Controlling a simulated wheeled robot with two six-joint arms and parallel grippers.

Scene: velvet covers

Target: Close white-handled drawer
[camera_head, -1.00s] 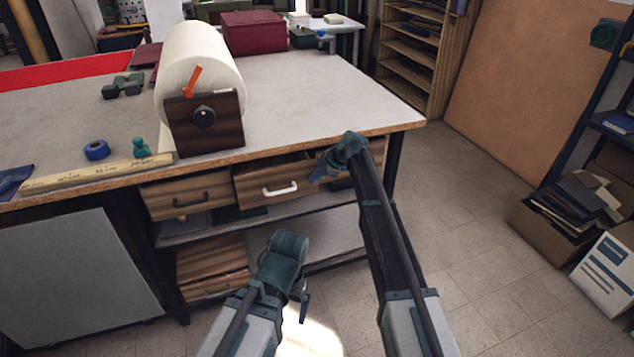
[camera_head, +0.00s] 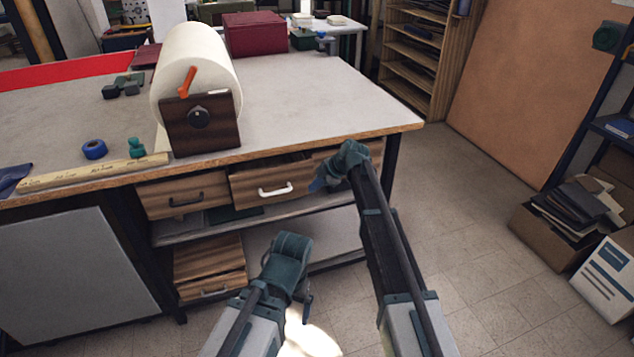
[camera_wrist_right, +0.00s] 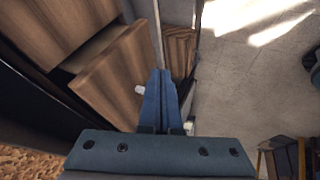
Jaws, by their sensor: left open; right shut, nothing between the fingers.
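The wooden drawer with a white handle (camera_head: 274,190) is in the middle of the row under the worktop, in the head view. It is pulled partly out, with a dark gap above its front. In the right wrist view its white handle (camera_wrist_right: 139,89) shows just left of my fingertips. My right gripper (camera_head: 318,184) is shut and empty, close to the right end of this drawer's front; I cannot tell whether it touches. Its closed fingers show in the wrist view (camera_wrist_right: 162,98). My left gripper (camera_head: 305,308) is lower, in front of the bench, open and away from the drawer.
A dark-handled drawer (camera_head: 172,198) is on the left, and another drawer is partly hidden behind my right arm. A lower wooden drawer unit (camera_head: 210,265) stands below. The worktop (camera_head: 320,105) carries a large paper roll (camera_head: 195,75).

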